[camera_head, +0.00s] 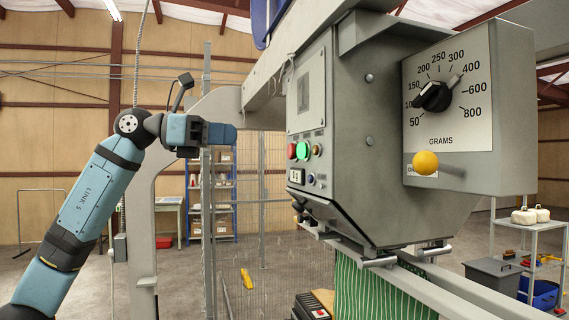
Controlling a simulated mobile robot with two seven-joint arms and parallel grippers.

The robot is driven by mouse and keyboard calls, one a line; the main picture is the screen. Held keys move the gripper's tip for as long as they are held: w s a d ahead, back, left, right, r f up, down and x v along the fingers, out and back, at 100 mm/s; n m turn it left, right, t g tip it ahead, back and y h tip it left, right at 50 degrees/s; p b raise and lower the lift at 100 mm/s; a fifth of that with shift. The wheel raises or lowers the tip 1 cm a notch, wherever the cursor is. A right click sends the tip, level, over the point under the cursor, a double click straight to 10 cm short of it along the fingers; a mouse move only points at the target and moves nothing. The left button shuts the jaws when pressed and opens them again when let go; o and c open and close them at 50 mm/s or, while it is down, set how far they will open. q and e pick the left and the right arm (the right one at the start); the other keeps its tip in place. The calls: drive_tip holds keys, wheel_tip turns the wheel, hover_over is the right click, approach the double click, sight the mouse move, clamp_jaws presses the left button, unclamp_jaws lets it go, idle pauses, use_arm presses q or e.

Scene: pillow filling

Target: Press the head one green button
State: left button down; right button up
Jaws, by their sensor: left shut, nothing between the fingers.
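The green button (303,150) is a round, raised button on the narrow control panel at the left side of the grey filling machine (372,110). A red button (292,151) sits just to its left. My left gripper (229,133) shows in the head view, left of the panel and pointing right at about the button's height. It is shut and empty, with a visible gap between it and the panel in the picture. How far apart they are in depth I cannot tell. My right gripper is not in view.
A grams dial (434,96) and a yellow knob (426,163) are on the machine's front box. A green striped pillow cover (375,290) hangs beneath the spout. A wire fence (262,220) and a blue shelf rack (222,195) stand behind. Free air lies between gripper and panel.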

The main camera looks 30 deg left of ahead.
use_arm(q)
drive_tip(key=a+y, duration=0.1)
drive_tip(key=a+f+n+y, duration=0.1)
drive_tip(key=a, duration=0.1)
drive_tip(key=shift+w+f+n+t+y, duration=0.1)
drive_tip(key=shift+w+n+t+y, duration=0.1)
drive_tip(key=shift+n+t+y, duration=0.15)
drive_tip(key=p, duration=0.4)
approach(298, 152)
drive_tip(key=x, duration=0.7)
drive_tip(key=shift+d+f, duration=0.1)
drive_tip(key=shift+w, duration=0.1)
